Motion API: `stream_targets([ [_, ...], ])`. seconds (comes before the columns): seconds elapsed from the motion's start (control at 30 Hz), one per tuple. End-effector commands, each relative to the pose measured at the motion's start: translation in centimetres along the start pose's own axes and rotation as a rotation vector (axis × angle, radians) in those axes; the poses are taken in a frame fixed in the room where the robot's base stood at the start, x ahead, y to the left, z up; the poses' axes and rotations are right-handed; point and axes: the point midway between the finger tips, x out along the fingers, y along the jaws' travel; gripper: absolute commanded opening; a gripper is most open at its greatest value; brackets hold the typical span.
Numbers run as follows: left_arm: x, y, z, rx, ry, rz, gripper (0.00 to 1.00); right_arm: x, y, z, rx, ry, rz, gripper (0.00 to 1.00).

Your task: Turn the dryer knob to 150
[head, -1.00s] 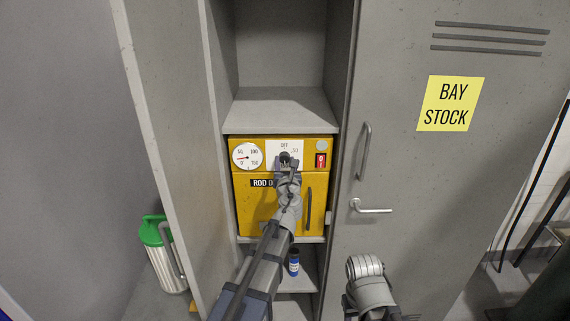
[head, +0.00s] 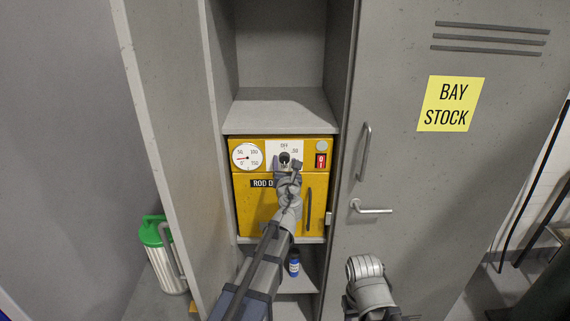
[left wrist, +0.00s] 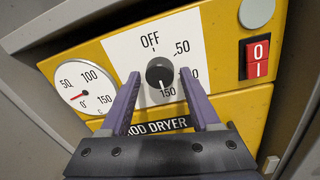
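The rod dryer (head: 250,215) is a yellow box in an open locker bay. Its dark round knob (head: 284,157) sits on a white dial plate. In the left wrist view, the knob (left wrist: 159,73) has its white mark pointing down at the 150 label (left wrist: 168,92). OFF is at the top and 50 at the upper right; a finger partly covers the 100 label. My left gripper (head: 286,164) is open just in front of the dial. In the left wrist view, the gripper's fingers (left wrist: 161,75) stand apart on either side of the knob, with visible gaps.
A temperature gauge (left wrist: 80,88) is left of the dial, its red needle near 0. A red switch (left wrist: 257,57) is at the right. A locker door (head: 440,200) stands to the right. A green-topped canister (head: 165,255) and a blue bottle (head: 294,263) are lower down.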

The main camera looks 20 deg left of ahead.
Motion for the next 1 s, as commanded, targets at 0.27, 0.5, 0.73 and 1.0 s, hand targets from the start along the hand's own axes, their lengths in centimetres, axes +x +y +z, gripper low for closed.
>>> stream_targets([
  [0.27, 0.1, 0.0, 0.0, 0.0, 0.0, 0.0, 0.75, 0.0, 0.0, 0.0, 0.0, 0.0, 0.0, 0.5],
  [0.5, -0.9, 0.0, 0.0, 0.0, 0.0, -0.001, 0.75, 0.0, 0.0, 0.0, 0.0, 0.0, 0.0, 0.5],
  [0.73, -4.2, 0.1, 0.0, 0.0, 0.0, -0.001, 0.75, 0.0, 0.0, 0.0, 0.0, 0.0, 0.0, 0.5],
  [1.0, -7.7, 0.1, 0.0, 0.0, 0.0, 0.0, 0.75, 0.0, 0.0, 0.0, 0.0, 0.0, 0.0, 0.5],
])
